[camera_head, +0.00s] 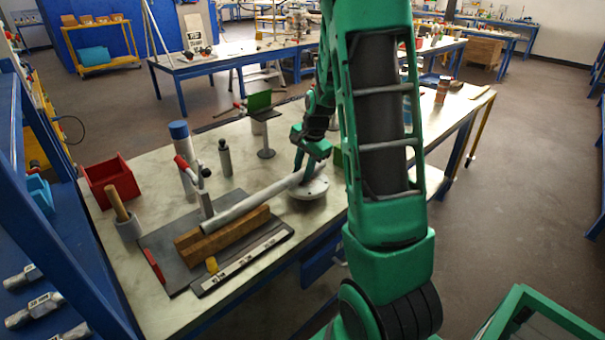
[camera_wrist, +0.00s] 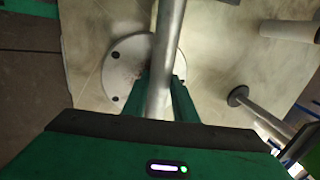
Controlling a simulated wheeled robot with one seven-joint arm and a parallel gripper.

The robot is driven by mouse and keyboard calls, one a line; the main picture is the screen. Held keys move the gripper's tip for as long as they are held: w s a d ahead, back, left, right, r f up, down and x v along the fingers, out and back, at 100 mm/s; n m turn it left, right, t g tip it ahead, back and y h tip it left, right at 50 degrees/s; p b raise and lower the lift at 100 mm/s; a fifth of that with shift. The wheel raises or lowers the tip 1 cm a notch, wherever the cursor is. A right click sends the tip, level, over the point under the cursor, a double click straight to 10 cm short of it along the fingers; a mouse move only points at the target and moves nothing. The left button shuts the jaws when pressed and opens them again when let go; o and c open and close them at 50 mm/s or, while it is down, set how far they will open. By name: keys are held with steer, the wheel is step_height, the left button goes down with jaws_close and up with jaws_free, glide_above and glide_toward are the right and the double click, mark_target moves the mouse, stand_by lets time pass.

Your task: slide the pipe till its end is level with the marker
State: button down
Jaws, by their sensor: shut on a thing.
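A grey pipe (camera_head: 245,206) lies along a wooden block (camera_head: 225,238) on a dark mat (camera_head: 160,235). Its left end is by a clamp post with a red handle (camera_head: 186,168). My gripper (camera_head: 308,172) is shut on the pipe's right part, above a round white flange (camera_head: 308,188). In the wrist view the pipe (camera_wrist: 166,55) runs between my fingers (camera_wrist: 170,100), over the flange (camera_wrist: 115,75). The exact offset of pipe end and marker is unclear.
A red bin (camera_head: 110,180), a grey cup with a wooden handle (camera_head: 127,222) and a blue-capped cylinder (camera_head: 182,150) stand left and behind. A small grey bottle (camera_head: 225,158) and a green plate on a stand (camera_head: 261,105) are behind the pipe. Bare table shows between them.

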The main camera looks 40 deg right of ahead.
steer(key=shift+d, duration=0.8)
steer(key=shift+f, duration=0.1)
steer(key=shift+a, duration=0.1)
steer(key=shift+s+a+f, duration=0.1)
steer(key=shift+s+a, duration=0.1)
steer(key=shift+a, duration=0.35)
steer(key=shift+s+a+f, duration=0.1)
steer(key=shift+s+a, duration=0.1)
steer(key=shift+a, duration=1.1)
steer(key=c, duration=1.4)
jaws_free()
steer(key=shift+a, duration=0.1)
steer(key=shift+o, duration=0.2)
steer(key=v, duration=1.1)
steer(key=shift+w+d+r, duration=0.25)
steer(key=shift+w+d, duration=0.05)
steer(key=shift+d, duration=0.05)
